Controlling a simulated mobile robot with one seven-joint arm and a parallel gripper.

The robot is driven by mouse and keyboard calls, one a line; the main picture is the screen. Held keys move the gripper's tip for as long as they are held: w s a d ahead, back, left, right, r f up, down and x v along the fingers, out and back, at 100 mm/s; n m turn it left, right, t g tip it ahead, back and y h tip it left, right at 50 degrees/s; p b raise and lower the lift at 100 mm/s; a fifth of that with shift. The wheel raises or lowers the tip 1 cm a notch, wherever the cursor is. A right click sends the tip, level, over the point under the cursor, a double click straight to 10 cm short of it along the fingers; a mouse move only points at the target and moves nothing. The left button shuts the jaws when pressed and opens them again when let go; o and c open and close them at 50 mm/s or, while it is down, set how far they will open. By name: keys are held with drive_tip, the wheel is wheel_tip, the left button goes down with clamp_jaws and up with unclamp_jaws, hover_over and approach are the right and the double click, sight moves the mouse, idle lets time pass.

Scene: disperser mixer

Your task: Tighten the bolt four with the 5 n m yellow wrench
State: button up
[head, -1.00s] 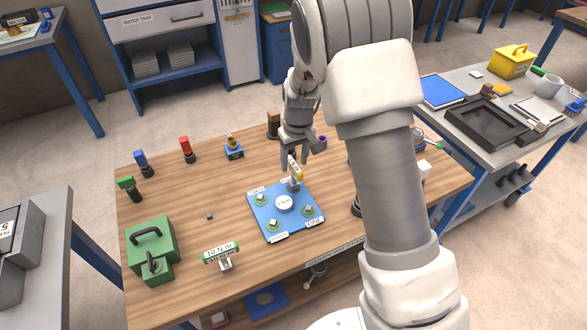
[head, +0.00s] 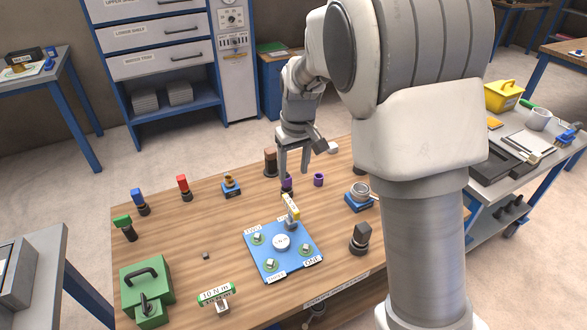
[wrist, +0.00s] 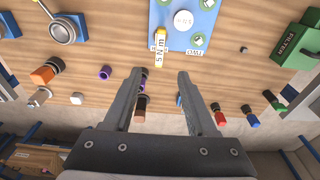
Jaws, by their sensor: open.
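The yellow 5 N m wrench (head: 291,208) stands on the far corner of the blue plate (head: 262,250), over the bolt there. That bolt and most of its label are hidden by the wrench, so I cannot read the label. In the wrist view the wrench (wrist: 160,40) shows its "5 N m" label, ahead of my fingertips. The other corners carry bolts, with labels such as TWO and ONE, around a round centre piece (head: 281,241). My gripper (head: 293,172) is open and empty, apart from the wrench, above and beyond it. Its two fingers (wrist: 160,75) show nothing between the tips.
A green 10 N m wrench (head: 217,295) stands at the table's front. A green filter box (head: 147,289) is at front left. Several coloured knobbed parts, a purple ring (head: 319,179) and a brown-topped part (head: 270,161) stand along the back. The wooden table left of the plate is mostly clear.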

sight(290, 212)
drive_tip(key=shift+f, duration=0.1)
drive_tip(key=shift+f+b, duration=0.4)
drive_tip(key=f, duration=0.5)
drive_tip(key=w+f, duration=0.1)
drive_tip(key=f, duration=0.5)
drive_tip(key=w+f, duration=0.1)
drive_tip(key=f, duration=0.5)
drive_tip(key=shift+a+f+b, duration=0.1)
drive_tip(key=shift+a+b, duration=0.3)
drive_tip(key=shift+c, duration=0.3)
clamp_jaws()
